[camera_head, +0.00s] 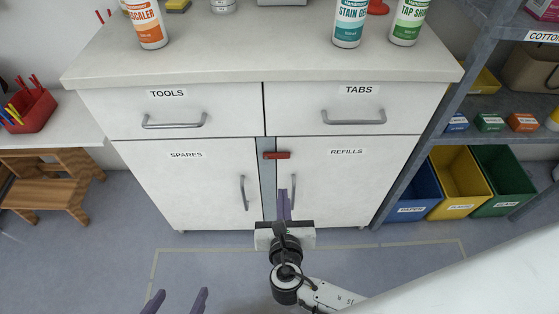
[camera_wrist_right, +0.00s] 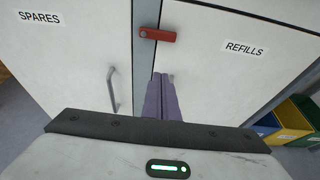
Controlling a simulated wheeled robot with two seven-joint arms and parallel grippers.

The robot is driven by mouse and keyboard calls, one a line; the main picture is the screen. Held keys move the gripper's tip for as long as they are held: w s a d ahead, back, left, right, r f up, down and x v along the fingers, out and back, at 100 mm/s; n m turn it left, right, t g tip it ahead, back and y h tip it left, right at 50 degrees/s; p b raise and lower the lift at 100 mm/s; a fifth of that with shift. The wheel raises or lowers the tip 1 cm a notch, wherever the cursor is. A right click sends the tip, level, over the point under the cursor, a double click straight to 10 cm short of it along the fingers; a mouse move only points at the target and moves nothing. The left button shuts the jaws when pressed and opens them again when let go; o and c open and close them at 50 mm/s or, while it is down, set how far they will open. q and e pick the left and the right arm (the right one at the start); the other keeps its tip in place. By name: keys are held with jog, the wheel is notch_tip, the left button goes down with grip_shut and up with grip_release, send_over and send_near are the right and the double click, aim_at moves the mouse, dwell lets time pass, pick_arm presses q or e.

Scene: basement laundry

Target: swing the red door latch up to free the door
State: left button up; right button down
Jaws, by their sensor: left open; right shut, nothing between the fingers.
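The red door latch (camera_head: 277,155) lies level across the gap between the SPARES door (camera_head: 185,185) and the REFILLS door (camera_head: 345,180). In the right wrist view the latch (camera_wrist_right: 157,34) shows above my fingertips, apart from them. My right gripper (camera_head: 286,192) is shut and empty, its purple fingers pointing up just below and slightly right of the latch. In the right wrist view the right gripper (camera_wrist_right: 163,76) covers the REFILLS door's inner edge and hides its handle. My left gripper (camera_head: 175,298) is open and empty at the bottom edge, well away from the cabinet.
The SPARES door handle (camera_head: 243,193) and REFILLS door handle (camera_head: 293,192) stand out beside my right gripper. Drawers marked TOOLS (camera_head: 190,99) and TABS (camera_head: 380,100) are above. A grey shelf (camera_head: 432,125) with coloured bins stands right. Floor in front is clear.

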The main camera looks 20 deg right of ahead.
jog(key=b, duration=0.3)
send_near(282, 168)
jog(key=x, duration=0.6)
jog(key=shift+w+f, duration=0.1)
notch_tip(282, 168, up, 3)
jog(key=shift+r+p, duration=0.1)
jog(key=shift+p, duration=0.5)
jog(key=shift+r, duration=0.5)
pick_arm(q)
jog(key=shift+s+f, duration=0.35)
jog(key=shift+f, duration=0.45)
pick_arm(e)
jog(key=shift+r, duration=0.1)
